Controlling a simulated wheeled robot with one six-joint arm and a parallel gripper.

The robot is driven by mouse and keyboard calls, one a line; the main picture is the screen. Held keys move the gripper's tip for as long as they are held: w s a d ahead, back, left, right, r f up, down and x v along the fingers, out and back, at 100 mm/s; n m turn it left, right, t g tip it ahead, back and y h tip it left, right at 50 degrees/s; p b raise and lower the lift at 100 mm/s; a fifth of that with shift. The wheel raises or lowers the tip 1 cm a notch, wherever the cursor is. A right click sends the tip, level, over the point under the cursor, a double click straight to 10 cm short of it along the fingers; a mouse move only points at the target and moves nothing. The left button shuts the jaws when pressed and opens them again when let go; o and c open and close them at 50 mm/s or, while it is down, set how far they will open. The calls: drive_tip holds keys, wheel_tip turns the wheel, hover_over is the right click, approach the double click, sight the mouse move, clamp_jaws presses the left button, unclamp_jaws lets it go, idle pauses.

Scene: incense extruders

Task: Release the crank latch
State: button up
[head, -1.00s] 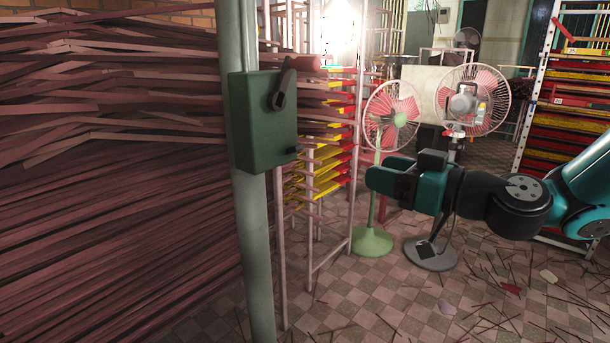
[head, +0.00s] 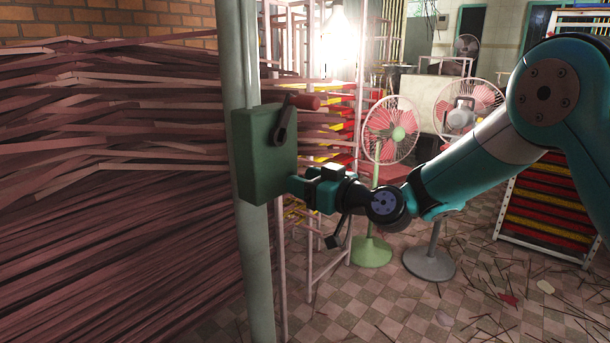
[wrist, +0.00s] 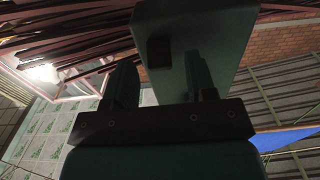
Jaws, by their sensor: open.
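A green crank box (head: 262,160) is fixed to an upright post. The latch looks like a small black block (wrist: 159,52) on the box in the wrist view. In the head view my gripper hides that spot. My gripper (head: 293,184) is at the lower right edge of the box. In the wrist view my gripper (wrist: 162,78) is open, its two fingers either side of the block's line. I cannot tell whether either finger touches the box or block.
The pale green post (head: 255,270) carries the box. Bundles of dark red sticks (head: 110,200) fill the left. A rack (head: 340,150) and pink-bladed fans (head: 391,130) stand behind my arm. Loose sticks lie on the checkered floor (head: 400,310), right.

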drive_tip(key=shift+w+a, duration=0.1)
drive_tip(key=shift+a, duration=0.05)
drive_tip(key=shift+c, duration=0.2)
drive_tip(key=c, duration=0.9)
drive_tip(key=shift+f, duration=0.15)
